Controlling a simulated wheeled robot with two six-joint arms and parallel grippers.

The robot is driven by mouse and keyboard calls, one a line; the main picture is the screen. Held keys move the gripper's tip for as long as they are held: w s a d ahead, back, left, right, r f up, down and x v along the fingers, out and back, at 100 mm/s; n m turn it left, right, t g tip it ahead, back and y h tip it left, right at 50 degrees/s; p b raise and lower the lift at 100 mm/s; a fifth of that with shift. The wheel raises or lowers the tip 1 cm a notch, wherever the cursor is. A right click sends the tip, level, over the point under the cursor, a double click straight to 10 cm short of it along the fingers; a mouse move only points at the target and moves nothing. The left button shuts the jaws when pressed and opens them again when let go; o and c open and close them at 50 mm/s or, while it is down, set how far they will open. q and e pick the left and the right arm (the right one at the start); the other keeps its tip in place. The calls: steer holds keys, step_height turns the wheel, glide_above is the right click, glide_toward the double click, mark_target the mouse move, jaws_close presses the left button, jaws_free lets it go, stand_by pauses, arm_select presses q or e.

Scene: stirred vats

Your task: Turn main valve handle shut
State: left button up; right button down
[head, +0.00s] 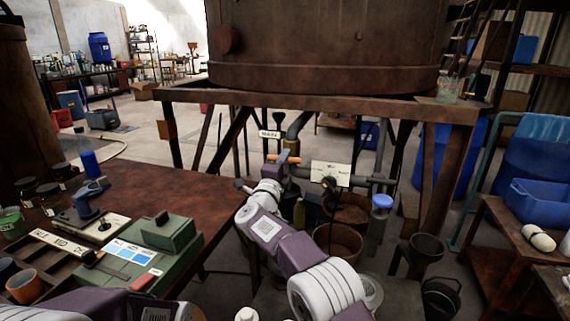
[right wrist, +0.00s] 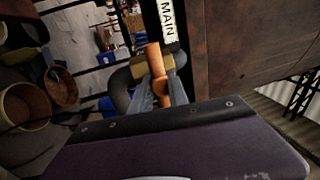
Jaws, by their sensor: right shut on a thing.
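The main valve handle is an orange bar (head: 284,158) on the pipework under the big rusty vat in the head view. In the right wrist view the orange handle (right wrist: 153,58) stands in front of a brass-coloured valve body (right wrist: 139,67) on a grey pipe, below a white plate reading MAIN (right wrist: 168,22). My right gripper (head: 275,168) reaches the handle from below. In the right wrist view its two fingers (right wrist: 160,95) are shut on the orange handle, hiding its lower part. My left gripper is out of view.
The rusty vat (head: 325,40) rests on a steel frame (head: 320,98) around the pipes. A label card (head: 330,174) and a blue-capped container (head: 381,210) are right of the valve. A brown bench (head: 150,190) with a green box (head: 148,255) stands at left.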

steer(key=shift+r, duration=0.1)
stand_by(0.4)
steer(key=c, duration=1.3)
jaws_free()
